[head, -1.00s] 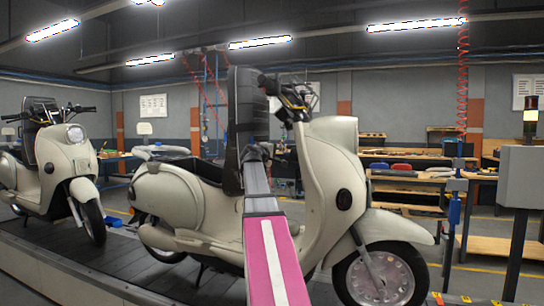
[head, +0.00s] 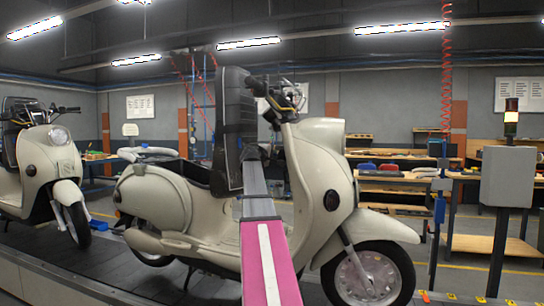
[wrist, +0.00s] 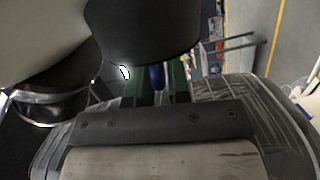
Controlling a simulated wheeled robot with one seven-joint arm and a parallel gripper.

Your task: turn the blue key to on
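The blue key (wrist: 158,77) shows in the wrist view as a small dark blue piece just below a dark rounded part of the scooter. My gripper (wrist: 156,93) has its two green fingers close on either side of the key, with almost no gap, and looks shut on it. The key's far end and its turn position are hidden. In the head view my arm reaches to the cream scooter (head: 323,190), behind its front shield near the handlebar. My gripper and the key cannot be seen there.
The scooter stands on a dark slat conveyor (head: 100,262). A second cream scooter (head: 45,165) stands behind it at the left. A grey box on a post with a signal light (head: 507,176) stands at the right. Workbenches (head: 490,244) line the back.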

